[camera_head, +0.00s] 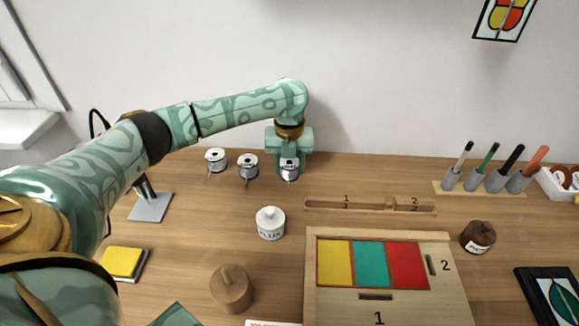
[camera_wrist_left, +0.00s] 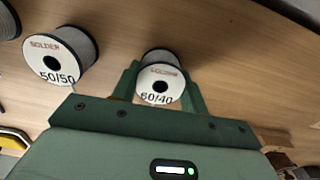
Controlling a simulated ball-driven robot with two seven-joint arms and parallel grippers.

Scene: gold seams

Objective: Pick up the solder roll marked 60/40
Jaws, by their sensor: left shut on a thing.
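The solder roll marked 60/40 (camera_wrist_left: 160,84) is between the fingers of my left gripper (camera_wrist_left: 158,92) in the left wrist view, its white label facing the camera. My left gripper is shut on it. In the head view the roll (camera_head: 289,170) is the rightmost of the rolls at the back of the table, with my left gripper (camera_head: 289,160) coming down over it. I cannot tell whether it touches the table. A roll marked 50/50 (camera_wrist_left: 60,56) stands beside it, apart from the gripper. My right gripper is not in view.
Another solder roll (camera_head: 215,157) stands further left. A white jar (camera_head: 270,222) stands in front of the rolls. A slotted wooden rail (camera_head: 365,206) lies to the right, and a wooden board with colored panels (camera_head: 440,290) lies nearer. Several pens stand in a holder (camera_head: 480,188) at the back right.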

